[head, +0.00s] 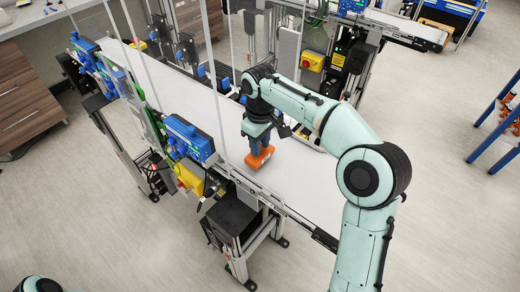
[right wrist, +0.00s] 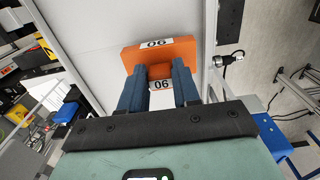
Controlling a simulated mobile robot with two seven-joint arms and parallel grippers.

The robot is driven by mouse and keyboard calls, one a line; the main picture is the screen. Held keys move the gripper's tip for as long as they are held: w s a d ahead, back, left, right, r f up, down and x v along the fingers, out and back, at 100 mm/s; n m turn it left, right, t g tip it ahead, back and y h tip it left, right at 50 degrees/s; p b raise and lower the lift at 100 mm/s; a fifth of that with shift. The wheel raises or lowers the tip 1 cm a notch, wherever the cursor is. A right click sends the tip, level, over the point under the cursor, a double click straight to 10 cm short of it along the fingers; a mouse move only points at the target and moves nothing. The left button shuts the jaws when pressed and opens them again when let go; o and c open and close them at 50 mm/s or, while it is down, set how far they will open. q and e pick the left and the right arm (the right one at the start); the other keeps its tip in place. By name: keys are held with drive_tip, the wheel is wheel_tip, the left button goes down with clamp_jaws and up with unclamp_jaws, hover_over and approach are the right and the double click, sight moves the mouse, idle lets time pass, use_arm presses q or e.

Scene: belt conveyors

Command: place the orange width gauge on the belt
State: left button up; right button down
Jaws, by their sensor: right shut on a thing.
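The orange width gauge (head: 260,157) is at the fingertips of my right gripper (head: 260,146), over the white belt (head: 215,110) near its front edge. I cannot tell whether the gauge touches the belt. Of my left arm only a small part shows at the bottom left corner of the head view; its gripper is not in view.
Blue sensor units (head: 188,138) and a yellow box (head: 188,178) stand along the belt's left side. A second conveyor (head: 400,25) is at the back. A blue-framed rack (head: 500,120) stands at the right. The belt is bare to both sides of the gauge.

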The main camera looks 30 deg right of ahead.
wheel_tip(320, 180, down, 2)
drive_tip(key=shift+s, duration=0.1)
drive_tip(key=shift+s+f, duration=0.1)
drive_tip(key=shift+f, duration=0.05)
drive_tip(key=shift+s, duration=0.1)
drive_tip(key=shift+w+f, duration=0.1)
drive_tip(key=shift+w, duration=0.1)
drive_tip(key=c, duration=0.8)
unclamp_jaws()
drive_tip(key=shift+s, duration=0.1)
use_arm(q)
drive_tip(key=shift+s+f, duration=0.35)
drive_tip(key=shift+s, duration=0.15)
